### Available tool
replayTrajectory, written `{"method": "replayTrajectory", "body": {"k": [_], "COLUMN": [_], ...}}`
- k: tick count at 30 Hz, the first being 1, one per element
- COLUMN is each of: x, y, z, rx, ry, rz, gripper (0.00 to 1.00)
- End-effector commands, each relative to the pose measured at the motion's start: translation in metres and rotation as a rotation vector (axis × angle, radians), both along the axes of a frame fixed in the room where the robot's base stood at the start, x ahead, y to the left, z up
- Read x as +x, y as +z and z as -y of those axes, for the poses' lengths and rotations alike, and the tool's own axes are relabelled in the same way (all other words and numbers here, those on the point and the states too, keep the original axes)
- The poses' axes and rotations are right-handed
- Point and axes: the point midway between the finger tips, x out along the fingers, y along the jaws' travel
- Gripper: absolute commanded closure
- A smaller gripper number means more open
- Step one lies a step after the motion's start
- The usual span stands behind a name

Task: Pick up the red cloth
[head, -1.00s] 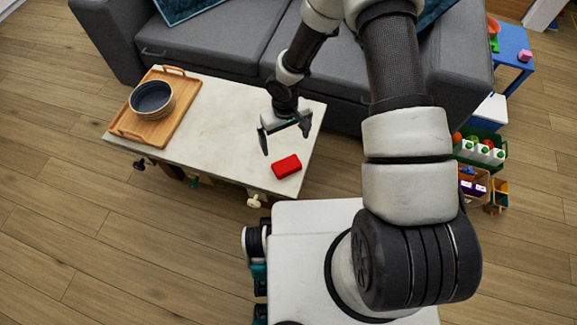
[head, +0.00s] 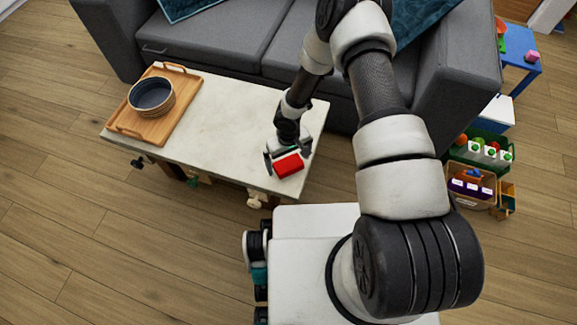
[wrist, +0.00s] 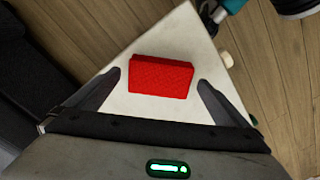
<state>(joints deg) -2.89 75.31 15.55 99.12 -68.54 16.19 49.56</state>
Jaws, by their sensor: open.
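The red cloth (head: 289,166) is a small folded block lying on the pale table (head: 225,115) near its front right corner. My gripper (head: 285,164) is open at the cloth, pointing down, with a finger to either side of it in the head view. In the wrist view the cloth (wrist: 161,76) lies between and slightly beyond the two spread fingertips (wrist: 158,80), with pale tabletop showing on both sides. Neither finger visibly touches it.
A wooden tray (head: 125,123) with a dark-lined bowl (head: 152,97) stands at the table's left end. A grey sofa (head: 215,45) is behind the table. Bins of bottles (head: 482,150) stand on the floor at right. The table's middle is clear.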

Motion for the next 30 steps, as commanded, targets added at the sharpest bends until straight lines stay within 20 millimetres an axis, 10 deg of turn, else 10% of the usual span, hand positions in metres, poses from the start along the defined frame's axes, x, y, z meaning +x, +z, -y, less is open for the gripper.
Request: {"method": "replayTrajectory", "body": {"k": [7,17,30], "x": [0.000,0.000,0.001], "y": [-0.002,-0.002,0.039], "z": [0.000,0.000,0.000], "rx": [0.000,0.000,0.000], "ry": [-0.001,-0.001,-0.002], "rz": [0.000,0.000,0.002], "gripper": [0.00,0.48,0.48]}}
